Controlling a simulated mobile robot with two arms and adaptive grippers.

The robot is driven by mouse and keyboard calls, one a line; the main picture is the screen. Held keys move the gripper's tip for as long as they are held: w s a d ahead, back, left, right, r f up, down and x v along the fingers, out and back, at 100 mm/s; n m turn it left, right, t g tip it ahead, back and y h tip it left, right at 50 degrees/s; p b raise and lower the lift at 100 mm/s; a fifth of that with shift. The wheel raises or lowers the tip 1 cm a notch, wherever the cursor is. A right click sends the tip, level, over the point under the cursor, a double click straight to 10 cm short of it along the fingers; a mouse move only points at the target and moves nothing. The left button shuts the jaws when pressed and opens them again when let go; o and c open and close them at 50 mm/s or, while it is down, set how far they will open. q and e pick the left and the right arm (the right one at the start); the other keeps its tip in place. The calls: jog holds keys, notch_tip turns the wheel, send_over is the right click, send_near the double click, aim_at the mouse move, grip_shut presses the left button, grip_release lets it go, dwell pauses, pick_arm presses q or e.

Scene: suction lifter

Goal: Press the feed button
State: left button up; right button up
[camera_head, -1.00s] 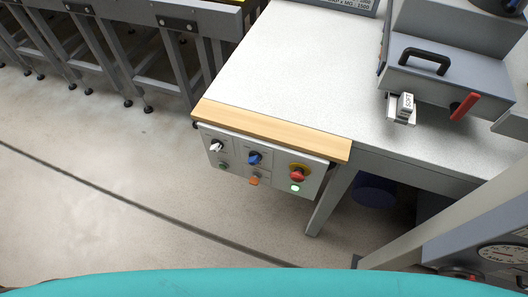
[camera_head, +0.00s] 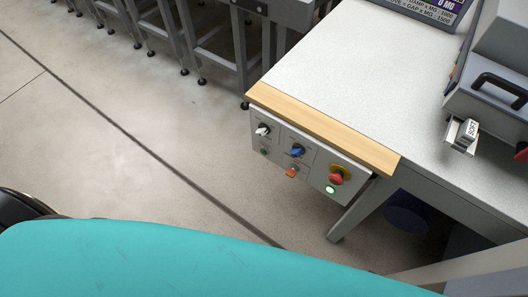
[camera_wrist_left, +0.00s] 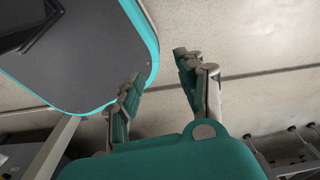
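A control panel (camera_head: 272,158) hangs under the wooden front edge of the bench in the head view. It carries a white knob (camera_head: 263,130), a blue knob (camera_head: 297,151), a red mushroom button (camera_head: 336,179) on a yellow ring, a lit green button (camera_head: 329,190), a small dark green button (camera_head: 264,152) and an orange one (camera_head: 291,171). The labels are too small to read, so I cannot tell which is the feed button. My left gripper (camera_wrist_left: 160,68) is open and empty over the floor in the left wrist view, away from the panel. My right gripper is not in view.
The grey bench top (camera_head: 350,70) has a machine with a black handle (camera_head: 500,88) at right. A roller conveyor frame (camera_head: 240,30) stands behind. A blue bin (camera_head: 406,212) is under the bench. The floor (camera_head: 130,150) left of the panel is clear.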

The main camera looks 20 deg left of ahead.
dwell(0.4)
pick_arm(q)
grip_shut()
dwell(1.2)
jog(key=w+a+r+m+t+h+b, duration=0.15)
jog(key=w+r, duration=0.25)
jog(key=w, duration=0.6)
jog(key=w+r+m+t+y+b, duration=0.1)
jog(key=w+r+m+t, duration=0.2)
jog(key=w, duration=0.7)
jog(key=w+d+r+m+t+h+b, duration=0.1)
jog(key=w+d+r+m+t+h, duration=0.1)
jog(key=w+r, duration=0.4)
jog(key=w+d+r+m+t+h+b, duration=0.1)
jog(key=w+d+r+m+t+h, duration=0.1)
jog(key=w+r, duration=0.5)
notch_tip(320, 180, up, 6)
jog(key=shift+w+d+r+m+b, duration=0.2)
jog(key=shift+d+m+b, duration=0.2)
jog(key=shift+d+m, duration=0.35)
